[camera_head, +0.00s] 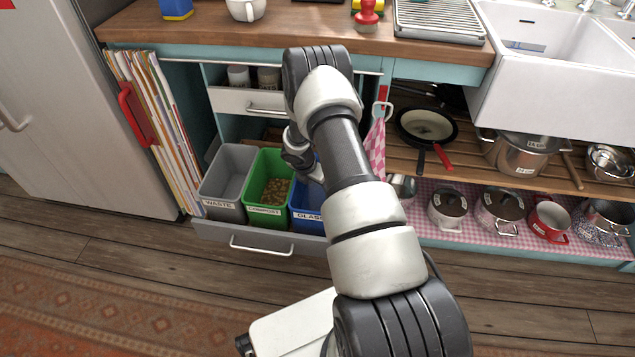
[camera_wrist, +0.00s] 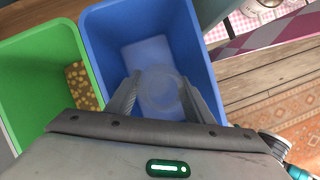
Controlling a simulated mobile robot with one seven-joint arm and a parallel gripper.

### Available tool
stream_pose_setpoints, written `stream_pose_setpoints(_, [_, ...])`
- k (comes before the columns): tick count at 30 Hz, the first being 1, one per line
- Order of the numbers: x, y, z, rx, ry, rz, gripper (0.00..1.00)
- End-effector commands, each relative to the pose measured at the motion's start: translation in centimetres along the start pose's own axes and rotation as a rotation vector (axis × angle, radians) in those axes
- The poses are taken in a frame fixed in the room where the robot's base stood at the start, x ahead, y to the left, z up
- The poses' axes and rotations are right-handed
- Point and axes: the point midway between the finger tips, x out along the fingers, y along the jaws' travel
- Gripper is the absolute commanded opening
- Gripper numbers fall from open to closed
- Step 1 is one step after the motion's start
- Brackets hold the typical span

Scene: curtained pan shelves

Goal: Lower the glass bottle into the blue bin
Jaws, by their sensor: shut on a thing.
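The blue bin (camera_head: 304,220), labelled GLASS, is at the right end of a pulled-out drawer, mostly hidden behind my arm in the head view. In the wrist view the blue bin (camera_wrist: 101,33) lies straight below my gripper. My gripper (camera_wrist: 158,98) is shut on the glass bottle (camera_wrist: 160,85), a clear, faint round shape between the fingers, over the bin's opening. I cannot tell how far the bottle is below the rim. In the head view my arm hides the gripper's fingers and the bottle.
The green compost bin (camera_head: 267,187) with scraps stands left of the blue bin, and the grey waste bin (camera_head: 227,178) beyond it. A checked curtain (camera_head: 374,150) hangs right of the bins. Pots (camera_head: 500,209) stand on the lower shelf. The wooden counter (camera_head: 190,32) is above.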

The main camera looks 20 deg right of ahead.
Motion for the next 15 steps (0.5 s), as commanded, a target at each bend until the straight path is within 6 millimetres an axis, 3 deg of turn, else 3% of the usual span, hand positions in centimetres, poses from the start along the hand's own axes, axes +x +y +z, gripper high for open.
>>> stream_pose_setpoints(15, [0.70, 0.02, -0.28, 0.000, 0.000, 0.000, 0.18])
